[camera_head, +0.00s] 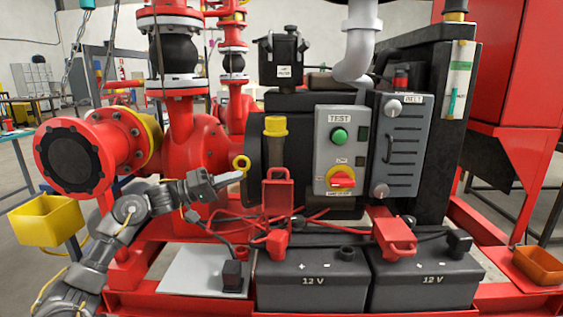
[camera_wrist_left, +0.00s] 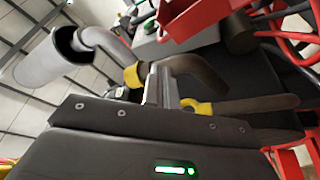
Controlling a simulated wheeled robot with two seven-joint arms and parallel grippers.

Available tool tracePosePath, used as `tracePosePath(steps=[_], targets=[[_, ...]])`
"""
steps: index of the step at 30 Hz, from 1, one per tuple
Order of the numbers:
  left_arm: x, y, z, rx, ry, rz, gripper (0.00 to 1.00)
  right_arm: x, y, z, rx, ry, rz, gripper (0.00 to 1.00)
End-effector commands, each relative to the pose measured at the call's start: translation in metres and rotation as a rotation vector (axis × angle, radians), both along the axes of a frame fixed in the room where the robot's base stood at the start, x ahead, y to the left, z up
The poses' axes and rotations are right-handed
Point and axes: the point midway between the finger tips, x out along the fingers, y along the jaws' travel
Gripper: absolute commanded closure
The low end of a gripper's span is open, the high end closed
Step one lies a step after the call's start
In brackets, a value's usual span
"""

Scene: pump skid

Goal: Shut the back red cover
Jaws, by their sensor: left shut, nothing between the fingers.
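A red cover (camera_head: 278,197) stands upright behind the left 12 V battery, its flat face toward me. A red part in the left wrist view (camera_wrist_left: 190,18) appears to be this cover. A second red cover (camera_head: 396,238) sits tilted on the right battery. A small red cap (camera_head: 277,243) sits on the left battery. My left gripper (camera_head: 238,177) is shut and empty, left of the upright cover and apart from it. Its closed fingers also show in the left wrist view (camera_wrist_left: 162,85). My right gripper is not in view.
Red cables (camera_head: 235,225) run loosely below. The grey TEST panel (camera_head: 341,150) stands right of the upright cover. The left battery (camera_head: 310,278) and right battery (camera_head: 425,280) are in front. A yellow bin (camera_head: 45,220) is left.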

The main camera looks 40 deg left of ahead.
Motion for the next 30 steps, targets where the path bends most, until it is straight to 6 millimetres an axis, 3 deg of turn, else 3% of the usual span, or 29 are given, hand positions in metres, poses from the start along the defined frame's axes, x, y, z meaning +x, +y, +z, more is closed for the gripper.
tracePosePath(steps=[7, 21, 30], targets=[[0.005, -0.004, 0.002, 0.000, -0.001, 0.002, 1.00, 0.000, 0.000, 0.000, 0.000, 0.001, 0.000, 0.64], [0.065, -0.047, 0.020, 0.000, -0.003, 0.001, 1.00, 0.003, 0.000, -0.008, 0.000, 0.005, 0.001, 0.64], [0.078, -0.057, 0.022, 0.000, 0.000, 0.000, 1.00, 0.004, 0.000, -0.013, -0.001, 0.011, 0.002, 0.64]])
